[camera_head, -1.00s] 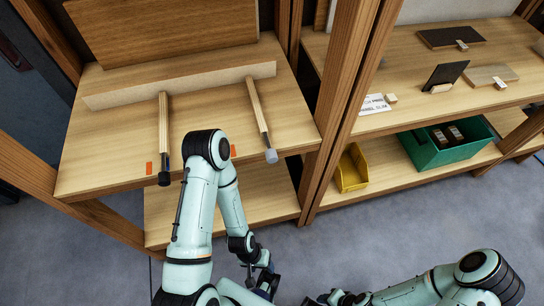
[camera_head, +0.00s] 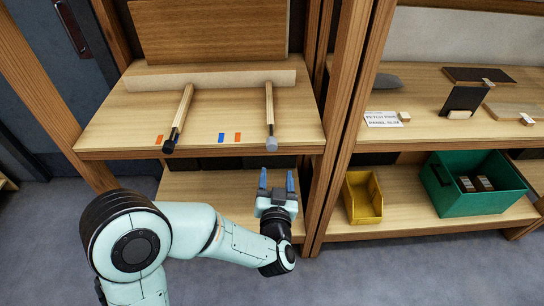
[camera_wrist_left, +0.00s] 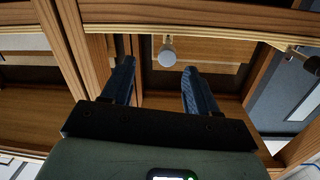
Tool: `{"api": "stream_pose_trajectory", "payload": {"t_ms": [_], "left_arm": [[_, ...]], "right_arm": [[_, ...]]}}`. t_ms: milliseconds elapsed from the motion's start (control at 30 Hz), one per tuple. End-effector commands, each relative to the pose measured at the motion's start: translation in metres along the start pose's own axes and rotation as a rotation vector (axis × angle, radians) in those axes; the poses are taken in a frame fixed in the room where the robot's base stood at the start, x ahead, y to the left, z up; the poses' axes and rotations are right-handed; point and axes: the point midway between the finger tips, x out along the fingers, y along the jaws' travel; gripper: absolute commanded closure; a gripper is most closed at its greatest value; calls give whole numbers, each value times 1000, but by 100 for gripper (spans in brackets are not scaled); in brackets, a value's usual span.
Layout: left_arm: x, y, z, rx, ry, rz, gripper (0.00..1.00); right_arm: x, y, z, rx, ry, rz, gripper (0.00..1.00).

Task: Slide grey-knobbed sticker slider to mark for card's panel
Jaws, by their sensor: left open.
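The grey-knobbed slider (camera_head: 269,108) is a wooden stick on the left shelf, its grey knob (camera_head: 271,144) at the front edge. An orange sticker (camera_head: 238,137) and a blue sticker (camera_head: 221,138) lie left of the knob. My left gripper (camera_head: 277,178) is open and empty, below and in front of the knob, apart from it. In the left wrist view the grey knob (camera_wrist_left: 167,55) appears between the two fingers, beyond their tips. The printed card (camera_head: 383,119) lies on the right shelf; its text is too small to read surely. My right gripper is out of view.
A black-knobbed slider (camera_head: 182,112) and another orange sticker (camera_head: 160,139) are on the left. A wooden upright (camera_head: 345,130) divides the shelves. A yellow bin (camera_head: 364,197) and green crate (camera_head: 470,198) stand low on the right.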

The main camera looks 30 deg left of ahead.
Motion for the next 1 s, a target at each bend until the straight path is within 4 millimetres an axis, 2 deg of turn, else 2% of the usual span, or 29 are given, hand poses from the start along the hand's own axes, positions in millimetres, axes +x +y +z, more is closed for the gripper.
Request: {"api": "stream_pose_trajectory", "payload": {"t_ms": [100, 267, 700, 833, 1000], "left_arm": [[-2, -9, -14, -4, 37, -41, 41], [8, -12, -17, -3, 42, -52, 41], [96, -15, -20, -3, 42, -50, 41], [115, -16, -21, -3, 42, -48, 41], [128, -16, -22, -3, 42, -47, 41]], "right_arm": [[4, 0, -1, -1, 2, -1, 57], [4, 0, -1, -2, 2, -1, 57], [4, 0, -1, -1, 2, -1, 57], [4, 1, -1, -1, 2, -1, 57], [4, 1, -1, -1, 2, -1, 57]]}}
